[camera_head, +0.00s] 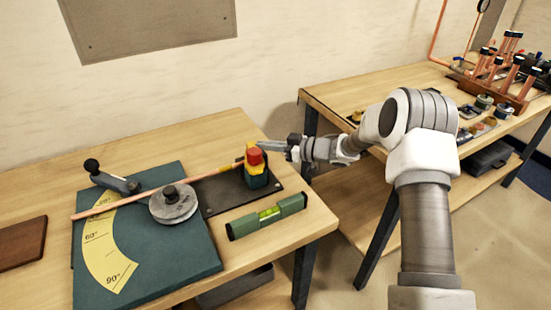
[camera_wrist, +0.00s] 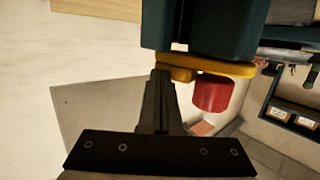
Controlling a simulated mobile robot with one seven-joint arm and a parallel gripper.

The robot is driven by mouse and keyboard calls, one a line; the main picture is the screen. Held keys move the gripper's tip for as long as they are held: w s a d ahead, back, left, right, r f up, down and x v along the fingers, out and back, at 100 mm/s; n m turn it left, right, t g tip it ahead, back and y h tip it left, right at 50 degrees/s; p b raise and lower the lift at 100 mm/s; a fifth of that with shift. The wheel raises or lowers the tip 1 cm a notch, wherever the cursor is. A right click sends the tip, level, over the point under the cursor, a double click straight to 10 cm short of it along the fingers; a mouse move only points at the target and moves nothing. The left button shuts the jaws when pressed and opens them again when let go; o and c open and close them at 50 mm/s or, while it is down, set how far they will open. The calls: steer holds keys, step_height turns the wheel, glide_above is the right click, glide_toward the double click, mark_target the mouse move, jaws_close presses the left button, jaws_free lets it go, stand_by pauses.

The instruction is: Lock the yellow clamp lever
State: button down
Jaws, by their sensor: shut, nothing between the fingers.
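The clamp (camera_head: 256,180) stands at the right end of the bending plate, with a dark green body. Its yellow lever (camera_head: 251,169) carries a red knob (camera_head: 255,156) on top. A copper tube (camera_head: 215,175) runs into the clamp from the left. My gripper (camera_head: 263,147) is shut and empty, reaching in from the right beside the knob. In the wrist view, the shut fingers (camera_wrist: 160,78) reach the yellow lever bar (camera_wrist: 228,67), with the red knob (camera_wrist: 213,93) just to their right. I cannot tell whether they touch the lever.
The teal bender plate (camera_head: 190,250) has an angle scale, a round former (camera_head: 173,203) and a black-knobbed handle (camera_head: 115,180). A green spirit level (camera_head: 267,216) lies in front of the clamp. A second bench (camera_head: 345,87) with copper parts stands right, beyond a gap.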

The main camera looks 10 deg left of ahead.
steer(key=shift+x, duration=0.9)
steer(key=shift+a+r, duration=0.15)
steer(key=shift+r, duration=0.05)
